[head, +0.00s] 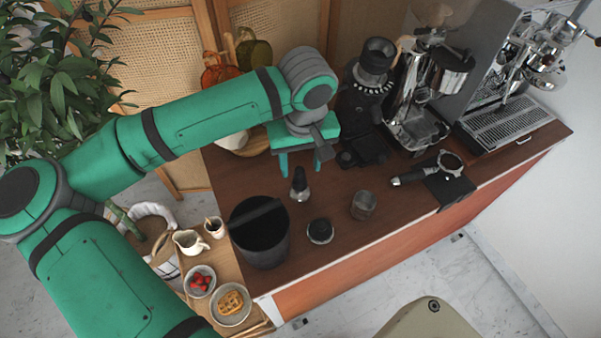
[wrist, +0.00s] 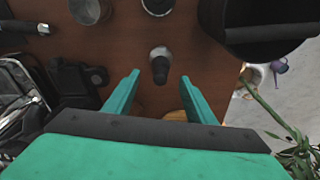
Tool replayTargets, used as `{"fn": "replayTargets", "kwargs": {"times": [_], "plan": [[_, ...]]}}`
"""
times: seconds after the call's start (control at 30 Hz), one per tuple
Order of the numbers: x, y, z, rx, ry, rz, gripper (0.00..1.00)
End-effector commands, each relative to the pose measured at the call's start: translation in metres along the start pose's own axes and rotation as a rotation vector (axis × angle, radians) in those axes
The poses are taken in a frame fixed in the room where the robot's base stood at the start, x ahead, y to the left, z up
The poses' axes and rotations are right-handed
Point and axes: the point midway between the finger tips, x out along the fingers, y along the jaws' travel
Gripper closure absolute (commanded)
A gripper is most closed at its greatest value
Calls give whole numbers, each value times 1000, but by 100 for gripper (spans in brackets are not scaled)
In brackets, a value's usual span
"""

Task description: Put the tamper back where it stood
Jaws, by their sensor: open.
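The tamper (head: 300,187), with a dark handle and a metal base, stands upright on the brown wooden counter (head: 345,200). My gripper (head: 301,168) is open above and around the top of it, fingers pointing down. In the wrist view the tamper (wrist: 160,62) shows between the two green fingertips (wrist: 160,77), with a gap on each side. Neither finger appears to touch it. Nothing is held.
A black knock box (head: 260,245) stands front left. A round dark-topped tool (head: 320,231) and a metal cup (head: 364,205) stand right of it. A portafilter (head: 450,162) lies on a black mat further right. Grinder (head: 370,85) and espresso machine (head: 510,85) stand behind.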

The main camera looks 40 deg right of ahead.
Motion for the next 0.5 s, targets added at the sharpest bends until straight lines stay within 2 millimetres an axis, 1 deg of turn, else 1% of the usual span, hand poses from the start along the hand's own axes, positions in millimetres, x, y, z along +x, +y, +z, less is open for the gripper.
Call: {"fn": "replayTargets", "kwargs": {"times": [0.03,0.2,0.33,0.5], "plan": [[-9,0,-1,0,4,-1,50],[-30,0,0,0,1,-1,50],[-36,0,0,1,0,-1,50],[-38,1,0,1,-1,0,50]]}}
